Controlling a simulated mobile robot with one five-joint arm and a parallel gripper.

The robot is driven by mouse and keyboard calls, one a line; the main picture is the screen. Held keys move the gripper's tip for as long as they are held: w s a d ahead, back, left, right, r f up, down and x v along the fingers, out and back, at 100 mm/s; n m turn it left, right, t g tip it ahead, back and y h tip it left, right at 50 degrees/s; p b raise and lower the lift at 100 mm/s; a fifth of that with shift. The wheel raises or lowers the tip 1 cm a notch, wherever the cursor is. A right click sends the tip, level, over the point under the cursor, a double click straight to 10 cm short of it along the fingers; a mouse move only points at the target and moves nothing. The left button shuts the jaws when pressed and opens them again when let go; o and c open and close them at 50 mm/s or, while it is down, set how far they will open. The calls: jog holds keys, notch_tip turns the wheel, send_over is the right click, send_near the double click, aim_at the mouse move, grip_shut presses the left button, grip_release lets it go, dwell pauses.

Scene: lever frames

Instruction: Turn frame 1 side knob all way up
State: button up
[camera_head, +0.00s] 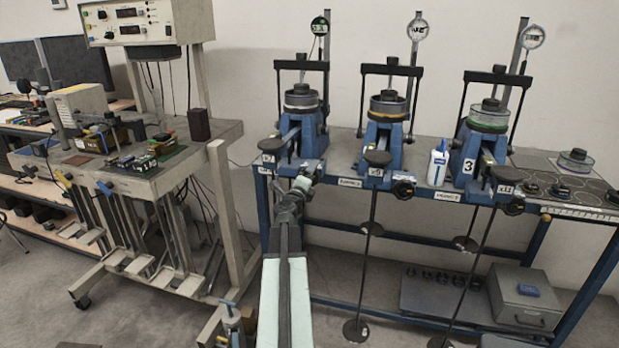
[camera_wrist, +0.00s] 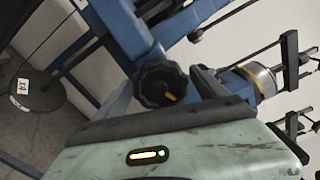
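Frame 1 (camera_head: 303,132) is the leftmost blue lever frame on the bench in the head view. Its side knob is hidden behind my gripper (camera_head: 303,184) there. In the wrist view a black lobed knob (camera_wrist: 160,82) with a small yellow mark sits ahead of my gripper (camera_wrist: 163,84). The two grey fingers stand apart, one on each side of the knob. Their tips come close to its edges; I cannot tell whether they touch it. The fingers look open.
Frame 2 (camera_head: 384,130) and frame 3 (camera_head: 484,140) stand to the right, with their own black knobs (camera_head: 403,189) and (camera_head: 514,207). A white bottle (camera_head: 438,163) stands between them. Hanging rods with discs (camera_head: 356,330) are below the bench. A grey instrument table (camera_head: 215,138) is left.

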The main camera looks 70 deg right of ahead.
jog(key=a, duration=0.6)
jog(key=shift+s, duration=0.2)
